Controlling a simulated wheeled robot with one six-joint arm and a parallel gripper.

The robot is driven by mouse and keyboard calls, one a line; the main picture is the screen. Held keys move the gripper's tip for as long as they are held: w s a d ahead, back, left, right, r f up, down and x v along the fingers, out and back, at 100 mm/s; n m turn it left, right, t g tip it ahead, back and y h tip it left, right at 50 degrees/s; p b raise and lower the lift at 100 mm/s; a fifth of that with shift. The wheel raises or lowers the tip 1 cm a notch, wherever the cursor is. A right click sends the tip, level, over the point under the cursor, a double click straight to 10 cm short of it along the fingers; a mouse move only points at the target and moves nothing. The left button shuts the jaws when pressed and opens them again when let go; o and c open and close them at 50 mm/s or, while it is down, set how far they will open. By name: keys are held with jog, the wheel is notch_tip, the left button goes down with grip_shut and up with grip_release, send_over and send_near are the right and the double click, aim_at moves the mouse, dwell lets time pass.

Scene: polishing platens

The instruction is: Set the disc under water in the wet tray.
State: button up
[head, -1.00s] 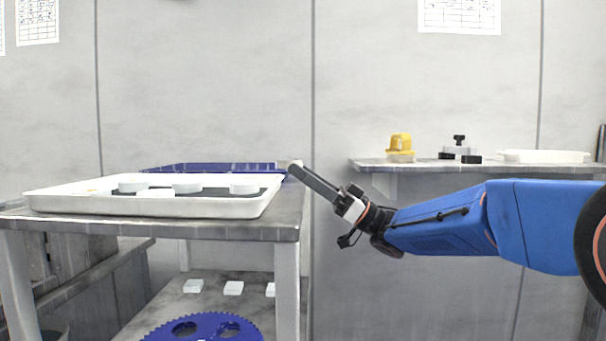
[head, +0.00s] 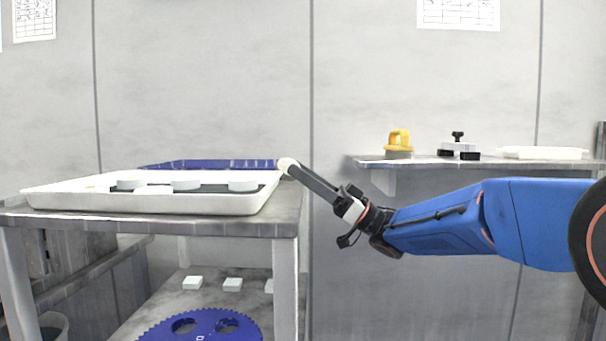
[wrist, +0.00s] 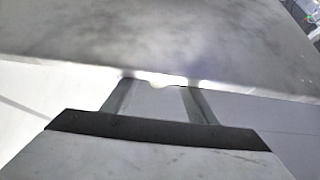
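My gripper (head: 287,166) is at the right end of the table, just beyond the white tray's right edge in the head view. A pale, rounded piece, which looks like the disc (head: 284,164), is at its fingertips. In the wrist view the two fingers (wrist: 160,92) stand apart with a small bright white edge of the disc (wrist: 158,84) between their tips; most of it is hidden. A white tray (head: 235,205) with a dark inside and several white round pieces (head: 186,185) lies on the table. I cannot tell whether it holds water.
A blue tray or rack (head: 215,164) lies behind the white tray on the table (head: 150,226). A right-hand shelf (head: 475,164) carries a yellow-handled tool (head: 399,141), a black-and-white fixture (head: 459,147) and another white tray (head: 541,153). A blue toothed disc (head: 200,326) lies below the table.

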jog(key=shift+a+f, duration=0.15)
jog(key=shift+s+r, duration=0.1)
jog(key=shift+r, duration=0.25)
jog(key=v, duration=1.1)
jog(key=shift+d, duration=0.45)
